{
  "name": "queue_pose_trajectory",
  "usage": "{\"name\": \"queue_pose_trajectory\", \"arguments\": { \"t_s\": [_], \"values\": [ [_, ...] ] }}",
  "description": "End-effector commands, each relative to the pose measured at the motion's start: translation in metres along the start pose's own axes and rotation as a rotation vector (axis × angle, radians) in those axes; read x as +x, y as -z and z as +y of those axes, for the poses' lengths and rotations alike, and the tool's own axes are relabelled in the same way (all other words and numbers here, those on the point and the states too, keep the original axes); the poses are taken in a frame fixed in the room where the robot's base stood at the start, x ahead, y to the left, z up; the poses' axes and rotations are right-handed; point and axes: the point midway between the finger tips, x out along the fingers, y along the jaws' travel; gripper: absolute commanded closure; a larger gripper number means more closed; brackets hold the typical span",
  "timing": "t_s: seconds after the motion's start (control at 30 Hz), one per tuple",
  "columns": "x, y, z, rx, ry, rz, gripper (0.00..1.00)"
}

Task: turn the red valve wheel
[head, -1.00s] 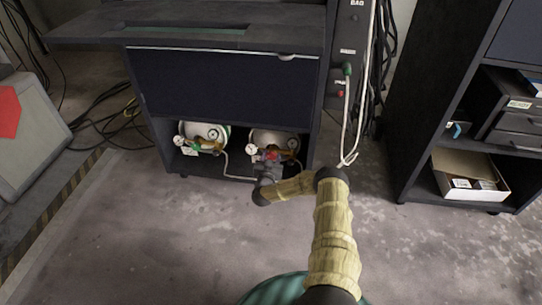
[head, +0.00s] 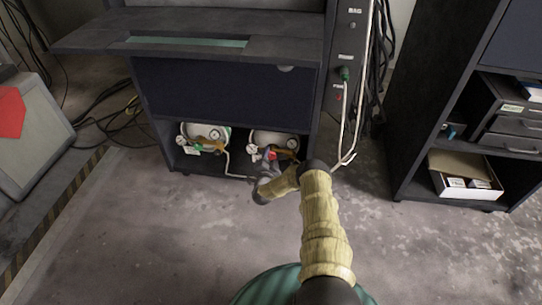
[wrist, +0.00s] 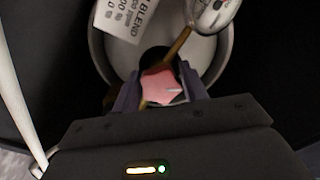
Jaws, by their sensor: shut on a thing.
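The red valve wheel (wrist: 161,87) sits between the two fingers of my gripper (wrist: 160,96) in the wrist view, with the fingers against its sides. In the head view the red wheel (head: 272,153) shows only as a small spot, at the brass valve of the right gas cylinder (head: 277,139). My gripper (head: 268,165) reaches it there from the front and hides part of the valve. A gauge (wrist: 214,15) and a printed label (wrist: 127,14) show beyond the wheel in the wrist view.
A second cylinder (head: 201,131) with a green knob stands to the left in the same low cabinet bay. The cabinet's dark panel (head: 230,90) hangs above the bay. A pale hose (head: 233,172) runs between the cylinders. The floor in front is clear.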

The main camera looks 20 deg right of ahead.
Motion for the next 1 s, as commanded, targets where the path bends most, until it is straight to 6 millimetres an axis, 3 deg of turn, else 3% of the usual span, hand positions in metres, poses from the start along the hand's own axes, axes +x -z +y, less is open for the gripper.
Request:
{"name": "queue_pose_trajectory", "arguments": {
  "t_s": [0.5, 1.0],
  "values": [
    [0.0008, -0.0001, -0.0022, 0.414, 0.002, -0.002, 0.79],
    [0.0009, 0.0, -0.0028, 0.507, 0.002, -0.002, 0.79]
  ]
}}
